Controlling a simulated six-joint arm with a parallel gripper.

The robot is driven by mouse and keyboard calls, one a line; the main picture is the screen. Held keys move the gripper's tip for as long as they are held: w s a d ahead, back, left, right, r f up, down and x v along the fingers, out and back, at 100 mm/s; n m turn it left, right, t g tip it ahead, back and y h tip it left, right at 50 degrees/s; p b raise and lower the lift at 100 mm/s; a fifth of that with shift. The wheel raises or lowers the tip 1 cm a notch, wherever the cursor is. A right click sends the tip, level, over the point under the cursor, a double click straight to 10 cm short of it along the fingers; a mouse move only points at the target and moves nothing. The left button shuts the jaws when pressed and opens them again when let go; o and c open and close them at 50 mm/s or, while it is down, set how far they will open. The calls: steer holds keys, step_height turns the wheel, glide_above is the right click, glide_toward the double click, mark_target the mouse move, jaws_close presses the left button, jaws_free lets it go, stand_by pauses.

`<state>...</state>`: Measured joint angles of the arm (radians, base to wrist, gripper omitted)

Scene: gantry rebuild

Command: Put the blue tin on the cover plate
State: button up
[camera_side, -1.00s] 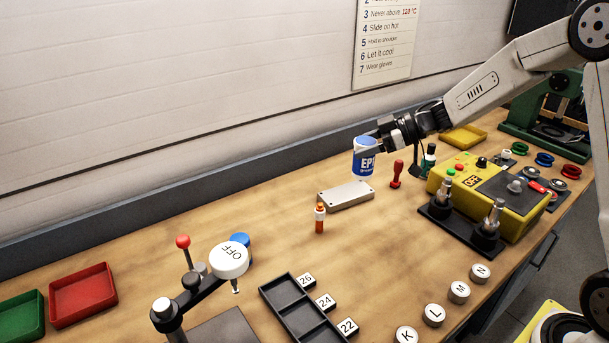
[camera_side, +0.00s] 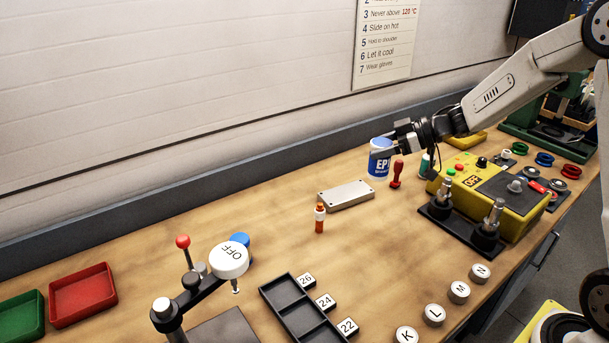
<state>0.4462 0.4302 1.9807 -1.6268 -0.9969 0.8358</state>
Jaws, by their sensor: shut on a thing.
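The blue tin (camera_side: 379,166), with a white band at its bottom and white lettering, is between the fingers of my gripper (camera_side: 385,150). My gripper is shut on it near its top. The tin is upright, behind and to the right of the cover plate. Its bottom is close to the bench top; I cannot tell whether it touches. The cover plate (camera_side: 346,195) is a flat pale grey slab with small holes near its corners. It lies on the bench with nothing on it.
A red-handled stamp (camera_side: 397,174) stands just right of the tin, and a green bottle (camera_side: 425,164) is beyond it. An orange-and-white vial (camera_side: 319,218) stands in front of the plate. A yellow control box (camera_side: 490,186) is at right. The bench left of the plate is clear.

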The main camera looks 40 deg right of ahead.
steer(key=w+d+f, duration=0.1)
steer(key=w+f, duration=0.7)
steer(key=w, duration=0.2)
steer(key=shift+w, duration=0.25)
steer(key=shift+d, duration=0.1)
steer(key=shift+w+f, duration=0.15)
steer(key=shift+f, duration=0.75)
steer(key=shift+w+f, duration=0.15)
steer(key=shift+f, duration=0.75)
steer(key=shift+f, duration=0.1)
steer(key=o, duration=1.3)
steer(key=shift+f, duration=0.1)
steer(key=shift+c, duration=0.2)
